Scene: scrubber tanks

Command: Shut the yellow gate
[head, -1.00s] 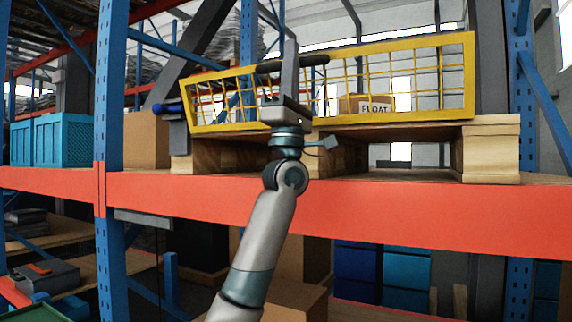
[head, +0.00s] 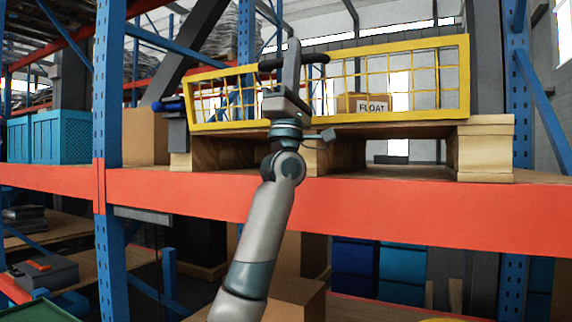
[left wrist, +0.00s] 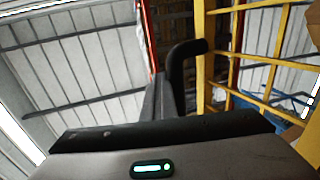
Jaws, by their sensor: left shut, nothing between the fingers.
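The yellow gate (head: 400,121) is a wide mesh frame above the pallet edge on the orange shelf beam. Its right end looks taller than its left. How far it stands open I cannot tell. A black bar handle (head: 318,58) lies across its front and also shows in the left wrist view (left wrist: 187,52), meeting a yellow rail. My left gripper (head: 291,50) is shut and empty, pointing up in front of the gate, its fingers crossing the handle's middle. Whether they touch it I cannot tell. My right gripper is not in view.
A carton marked FLOAT (head: 355,103) stands behind the mesh. Blue rack uprights (head: 108,110) flank the bay. Teal crates (head: 60,136) stand at far left.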

